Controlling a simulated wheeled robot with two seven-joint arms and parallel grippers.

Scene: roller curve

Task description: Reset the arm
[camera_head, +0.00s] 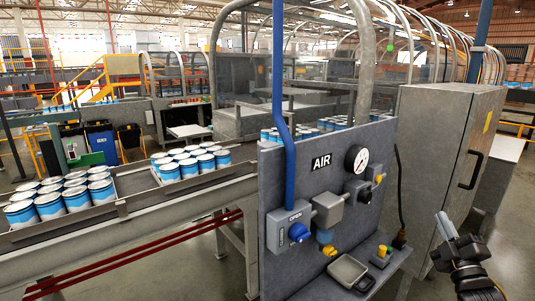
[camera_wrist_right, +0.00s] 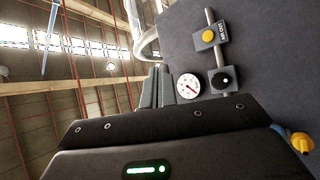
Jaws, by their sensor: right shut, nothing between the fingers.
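My right gripper (camera_head: 446,230) is at the lower right of the head view, in front of the grey cabinet and to the right of the AIR panel. It is shut and empty, pointing up. In the right wrist view its dark fingers (camera_wrist_right: 158,88) are together, with the panel behind and to the right. My left gripper is not in view.
Trays of blue-and-white cans (camera_head: 78,196) sit on the conveyor at left.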

